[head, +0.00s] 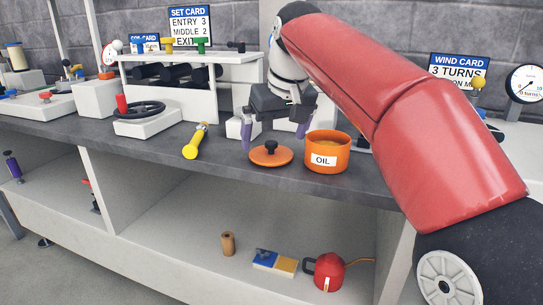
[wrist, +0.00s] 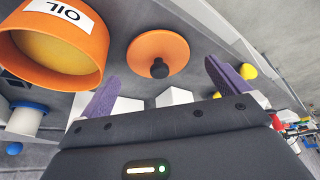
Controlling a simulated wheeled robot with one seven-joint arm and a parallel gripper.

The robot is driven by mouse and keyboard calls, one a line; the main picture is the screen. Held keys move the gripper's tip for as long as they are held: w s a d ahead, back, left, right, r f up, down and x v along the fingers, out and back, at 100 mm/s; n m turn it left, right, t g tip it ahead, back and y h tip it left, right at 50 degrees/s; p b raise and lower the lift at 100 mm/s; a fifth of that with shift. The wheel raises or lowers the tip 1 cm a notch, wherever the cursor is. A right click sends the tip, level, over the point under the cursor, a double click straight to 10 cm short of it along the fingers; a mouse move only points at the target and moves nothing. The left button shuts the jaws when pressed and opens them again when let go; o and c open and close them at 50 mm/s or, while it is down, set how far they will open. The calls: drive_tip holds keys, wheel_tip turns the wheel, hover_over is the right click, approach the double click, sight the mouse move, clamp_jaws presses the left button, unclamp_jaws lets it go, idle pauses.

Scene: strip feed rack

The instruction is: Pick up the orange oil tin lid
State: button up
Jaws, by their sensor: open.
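The orange oil tin lid (head: 271,154) lies flat on the grey bench top, black knob up, just left of the open orange oil tin (head: 327,153) with its OIL label. In the wrist view the lid (wrist: 159,53) shows ahead of my fingers and between their directions, and the tin (wrist: 55,45) stands beside it on the left. My gripper (head: 275,138) is open and empty, its two purple fingers spread above and behind the lid. The fingers also show in the wrist view (wrist: 165,85), apart from the lid and its knob.
A yellow flashlight-like tool (head: 195,142) lies left of the lid. A white block (head: 240,127) stands behind it. A black ring on a white base (head: 150,124) is further left. The lower shelf holds a red can (head: 326,272) and a brown cylinder (head: 228,244).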

sight(273, 144)
drive_tip(key=x, duration=0.4)
drive_tip(key=shift+w+b, duration=0.25)
drive_tip(key=shift+b, duration=0.1)
drive_tip(key=c, duration=0.8)
